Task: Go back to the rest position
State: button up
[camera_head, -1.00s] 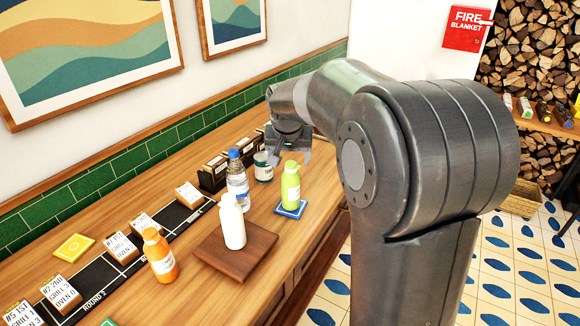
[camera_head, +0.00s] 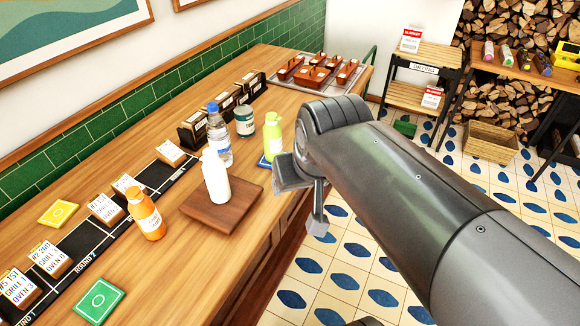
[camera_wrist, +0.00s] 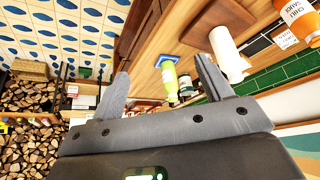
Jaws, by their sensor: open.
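My gripper (camera_head: 301,203) hangs just off the front edge of the wooden counter (camera_head: 190,262), to the right of the bottles in the head view. In the wrist view its two fingers (camera_wrist: 160,88) stand wide apart. No object is held between them. A green bottle (camera_head: 273,137) on a blue coaster (camera_head: 263,161) is the thing closest to the gripper, and the gripper looks apart from it. The green bottle also shows beyond the fingers in the wrist view (camera_wrist: 170,82).
A white bottle (camera_head: 215,177) stands on a brown board (camera_head: 237,209). A water bottle (camera_head: 218,135), a jar (camera_head: 244,121) and an orange bottle (camera_head: 146,214) stand nearby. A tray (camera_head: 352,79) with several wooden caddies is at the counter's far end. The tiled floor (camera_head: 340,262) at right is open.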

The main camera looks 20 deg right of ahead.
jog(key=s, duration=0.1)
jog(key=s+f, duration=0.1)
jog(key=s, duration=0.1)
jog(key=shift+a+f, duration=0.1)
jog(key=shift+f, duration=0.15)
